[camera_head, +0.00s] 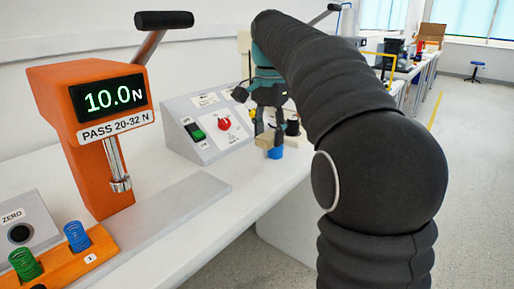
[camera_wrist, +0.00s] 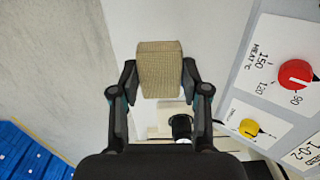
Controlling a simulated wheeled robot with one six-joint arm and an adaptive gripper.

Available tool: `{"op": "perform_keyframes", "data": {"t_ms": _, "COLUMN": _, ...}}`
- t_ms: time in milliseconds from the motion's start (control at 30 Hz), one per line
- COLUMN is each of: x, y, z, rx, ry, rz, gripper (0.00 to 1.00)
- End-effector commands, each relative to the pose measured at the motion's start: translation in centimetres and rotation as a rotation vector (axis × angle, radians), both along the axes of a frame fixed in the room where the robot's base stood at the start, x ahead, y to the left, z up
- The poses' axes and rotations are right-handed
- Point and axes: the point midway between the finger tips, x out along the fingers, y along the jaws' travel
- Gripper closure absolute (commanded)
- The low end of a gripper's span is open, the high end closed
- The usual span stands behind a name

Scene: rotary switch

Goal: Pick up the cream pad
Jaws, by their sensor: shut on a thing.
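The cream pad (camera_wrist: 159,72) is a beige, woven-looking block between the two fingers of my gripper (camera_wrist: 159,80) in the wrist view. The fingers press on its left and right sides. In the head view my gripper (camera_head: 266,128) hangs over the bench beside the grey control box, with a small tan part of the pad (camera_head: 264,141) showing at its fingers. Whether the pad touches the bench cannot be told.
The grey control box (camera_head: 181,135) has a red knob (camera_head: 224,124) and a green switch. The orange force tester (camera_head: 85,130) reads 10.0 N. A small blue thing (camera_head: 276,153) is just below my gripper. The white bench front (camera_head: 165,245) is partly clear.

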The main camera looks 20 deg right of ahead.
Motion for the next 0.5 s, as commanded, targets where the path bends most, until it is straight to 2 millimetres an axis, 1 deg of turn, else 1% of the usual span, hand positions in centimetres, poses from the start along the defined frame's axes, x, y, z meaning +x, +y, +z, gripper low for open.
{"op": "perform_keyframes", "data": {"t_ms": 33, "x": 0.6, "y": -1.2, "z": 1.0, "rx": 0.0, "ry": -0.001, "rz": -0.004, "gripper": 0.78}}
{"op": "perform_keyframes", "data": {"t_ms": 200, "x": 1.9, "y": -4.0, "z": 2.6, "rx": 0.0, "ry": -0.001, "rz": -0.002, "gripper": 0.78}}
{"op": "perform_keyframes", "data": {"t_ms": 300, "x": 2.5, "y": -5.3, "z": 3.4, "rx": 0.0, "ry": -0.002, "rz": -0.001, "gripper": 0.78}}
{"op": "perform_keyframes", "data": {"t_ms": 500, "x": 3.1, "y": -6.8, "z": 4.5, "rx": 0.0, "ry": -0.001, "rz": 0.0, "gripper": 0.78}}
